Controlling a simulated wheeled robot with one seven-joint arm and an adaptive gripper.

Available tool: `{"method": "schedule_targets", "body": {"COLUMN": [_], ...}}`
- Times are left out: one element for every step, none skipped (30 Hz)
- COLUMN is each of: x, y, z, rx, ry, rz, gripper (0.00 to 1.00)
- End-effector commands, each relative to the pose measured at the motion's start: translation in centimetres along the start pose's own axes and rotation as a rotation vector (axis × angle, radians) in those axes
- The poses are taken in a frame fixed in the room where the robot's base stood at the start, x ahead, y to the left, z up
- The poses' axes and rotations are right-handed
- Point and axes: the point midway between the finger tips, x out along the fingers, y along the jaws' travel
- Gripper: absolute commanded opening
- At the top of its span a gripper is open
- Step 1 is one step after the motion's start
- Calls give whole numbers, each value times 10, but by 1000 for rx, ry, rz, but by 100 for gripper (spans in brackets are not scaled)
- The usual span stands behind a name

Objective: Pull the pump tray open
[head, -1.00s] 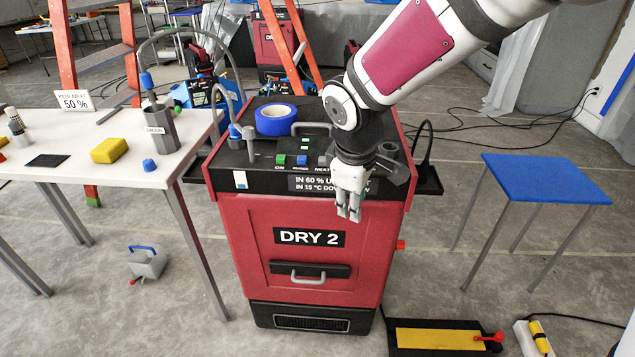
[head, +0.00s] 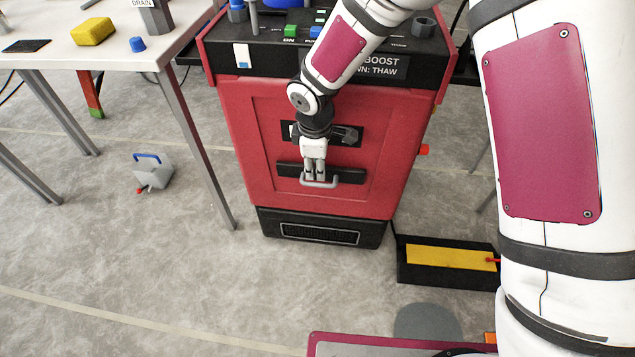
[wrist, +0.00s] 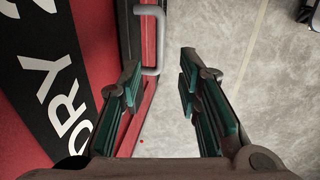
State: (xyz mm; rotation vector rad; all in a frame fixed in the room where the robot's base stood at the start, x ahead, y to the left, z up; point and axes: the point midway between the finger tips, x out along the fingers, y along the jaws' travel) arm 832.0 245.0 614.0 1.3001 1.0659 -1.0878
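The red machine (head: 245,130) stands in front of me, its front panel (head: 375,150) looking flush and closed. A grey bar handle (head: 322,186) sits on a black strip (head: 350,175) low on that panel. My gripper (head: 314,175) is right at the handle, pointing down and covering part of the panel and its label. In the wrist view, my gripper (wrist: 160,80) is open, its two dark, green-padded fingers apart. The handle (wrist: 160,40) shows just ahead of the gap between them, near the left finger. No grip on it shows. The label DRY 2 (wrist: 62,92) is at the left.
A white table (head: 185,35) stands at the left, with a grey container (head: 152,178) on the floor beside it. A black tray with a yellow top (head: 450,258) lies on the floor at the right. The floor before the machine is mostly clear.

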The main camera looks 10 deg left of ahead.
Motion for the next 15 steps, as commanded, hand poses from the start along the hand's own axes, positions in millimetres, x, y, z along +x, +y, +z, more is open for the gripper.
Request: {"method": "schedule_targets", "body": {"x": [14,20,28,34,39,46,50,55,60,64,67,71,73,75,77], "y": [-1,-1,-1,-2,-1,-1,-1,-1,0,0,0,0,0,0,0], "z": [0,0,0,0,0,0,0,0,0,0,0,0,0,0,0], "rx": [0,1,1,0,0,0,1,1,1,2,2,2,1,1,1], "ry": [-1,-1,-2,-1,-1,-1,-1,-1,-1,-1,0,0,0,0,0], "rz": [-2,-2,-3,-3,-2,-1,-2,-2,-1,-1,-1,-1,-1,-1,0], "gripper": [31,31,31,31,31,31,31,31,31,31,31,31,31,31,31]}}
